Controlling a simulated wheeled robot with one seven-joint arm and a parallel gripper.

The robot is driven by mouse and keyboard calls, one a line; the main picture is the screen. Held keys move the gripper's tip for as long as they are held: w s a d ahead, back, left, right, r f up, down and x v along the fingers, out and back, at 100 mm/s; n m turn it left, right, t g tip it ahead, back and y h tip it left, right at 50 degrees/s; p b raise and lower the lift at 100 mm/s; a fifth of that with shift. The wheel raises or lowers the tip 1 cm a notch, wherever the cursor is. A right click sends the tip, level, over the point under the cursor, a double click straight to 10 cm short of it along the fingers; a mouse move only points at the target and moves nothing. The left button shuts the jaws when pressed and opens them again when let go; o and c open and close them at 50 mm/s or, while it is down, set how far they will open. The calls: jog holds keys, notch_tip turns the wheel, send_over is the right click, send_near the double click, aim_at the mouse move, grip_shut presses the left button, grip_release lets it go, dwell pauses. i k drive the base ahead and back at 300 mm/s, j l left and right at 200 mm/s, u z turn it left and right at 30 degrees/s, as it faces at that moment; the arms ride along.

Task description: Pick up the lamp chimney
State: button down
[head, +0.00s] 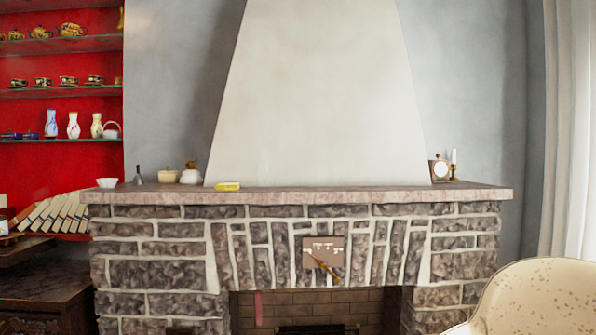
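I cannot make out a lamp chimney for certain in the head view. Small items stand on the stone mantel (340,197), too small to tell in detail. At its right end are a pale round-faced item in a dark frame (440,170) and a slim white candle-like piece (454,157) on a brass-coloured stand. At its left end are a white bowl (107,183), a dark bell-like item (139,177), a cream lidded pot (169,177) and a pale rounded vessel (190,176). My gripper is not in view.
A yellow block (228,187) lies on the mantel; the mantel's middle right is clear. Red-backed shelves (60,115) hold cups and vases at left. Leaning books (60,213) are below. A beige chair (540,297) blocks the lower right. A plaque (313,246) hangs above the fireplace opening.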

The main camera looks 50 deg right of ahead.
aim_at(263, 170)
jog(key=z, duration=1.55)
